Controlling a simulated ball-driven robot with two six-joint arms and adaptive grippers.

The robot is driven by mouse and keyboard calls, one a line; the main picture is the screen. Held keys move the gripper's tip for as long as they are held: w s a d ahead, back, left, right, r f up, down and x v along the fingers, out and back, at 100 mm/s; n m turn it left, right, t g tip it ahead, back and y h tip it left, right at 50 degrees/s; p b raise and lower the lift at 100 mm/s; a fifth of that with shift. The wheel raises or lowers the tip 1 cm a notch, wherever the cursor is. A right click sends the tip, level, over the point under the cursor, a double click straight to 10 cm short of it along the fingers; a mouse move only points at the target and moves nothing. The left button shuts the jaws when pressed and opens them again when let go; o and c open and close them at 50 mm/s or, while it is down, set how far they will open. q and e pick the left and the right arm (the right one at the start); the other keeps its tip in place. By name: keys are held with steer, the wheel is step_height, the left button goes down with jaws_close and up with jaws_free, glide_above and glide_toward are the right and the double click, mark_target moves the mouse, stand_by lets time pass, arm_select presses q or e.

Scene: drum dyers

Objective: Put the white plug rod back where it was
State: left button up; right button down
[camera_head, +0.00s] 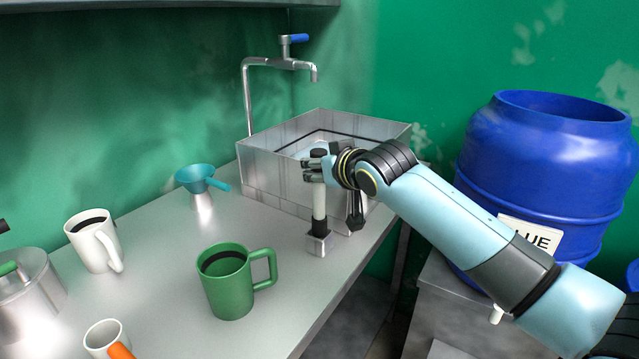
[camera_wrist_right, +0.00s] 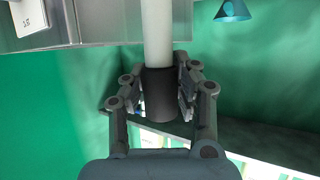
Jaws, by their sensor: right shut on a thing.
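The white plug rod (camera_head: 319,200) stands about upright in the head view, with a dark part at its lower end. That end is at the small metal block (camera_head: 319,244) on the counter; I cannot tell how deep it sits in it. My right gripper (camera_head: 315,168) is shut on the rod's top end. In the right wrist view my right gripper (camera_wrist_right: 160,88) has its fingers on both sides of the rod's black grip (camera_wrist_right: 161,98), and the white shaft (camera_wrist_right: 157,35) extends from it. My left gripper is not in view.
The metal sink (camera_head: 270,178) stands right behind the rod, under a tap (camera_head: 280,62). A green mug (camera_head: 229,285), white mug (camera_head: 93,240), orange-handled cup (camera_head: 104,338) and teal funnel (camera_head: 196,178) stand on the counter. A blue barrel (camera_head: 545,165) is at right.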

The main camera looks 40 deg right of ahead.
mark_target(322, 185)
steer(key=shift+f, duration=1.95)
steer(key=c, duration=1)
jaws_free()
steer(key=shift+s, duration=0.1)
